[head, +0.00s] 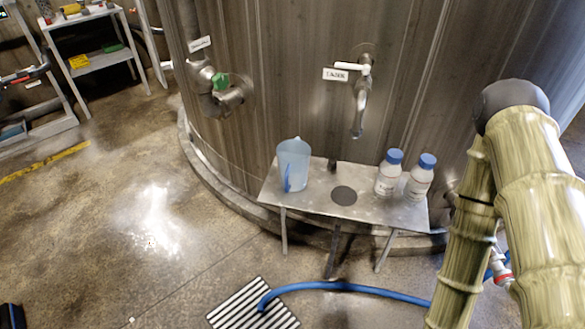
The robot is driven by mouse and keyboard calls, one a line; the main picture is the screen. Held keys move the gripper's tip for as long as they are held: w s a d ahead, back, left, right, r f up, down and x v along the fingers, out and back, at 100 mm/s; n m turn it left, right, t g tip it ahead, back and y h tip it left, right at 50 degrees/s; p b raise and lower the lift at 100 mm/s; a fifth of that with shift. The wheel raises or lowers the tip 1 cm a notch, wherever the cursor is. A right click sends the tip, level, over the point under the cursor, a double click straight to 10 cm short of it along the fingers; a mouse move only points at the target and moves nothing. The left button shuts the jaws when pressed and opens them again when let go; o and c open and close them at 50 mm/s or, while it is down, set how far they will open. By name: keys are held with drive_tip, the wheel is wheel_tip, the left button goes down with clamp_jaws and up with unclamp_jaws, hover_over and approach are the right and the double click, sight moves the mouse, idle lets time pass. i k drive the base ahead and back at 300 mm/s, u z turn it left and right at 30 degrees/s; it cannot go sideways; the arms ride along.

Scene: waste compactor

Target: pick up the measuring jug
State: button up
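The measuring jug (294,163) is a translucent light blue jug. It stands upright on the left part of a small metal shelf (311,203) in front of a large metal tank. Its blue handle (287,178) faces the front left. My arm comes in at the right side of the head view, well to the right of the jug. My gripper is not visible in this view.
Two white bottles with blue caps (389,172) (421,176) stand on the shelf's right part. A tap (361,95) hangs above the shelf, and a green-handled valve (220,82) is at left. A blue hose (345,287) runs to a floor grate (252,306). Open floor lies at left.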

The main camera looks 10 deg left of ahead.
sight(294, 156)
drive_tip(key=z, duration=2.35)
drive_tip(key=k, duration=1.65)
drive_tip(key=u, duration=2.3)
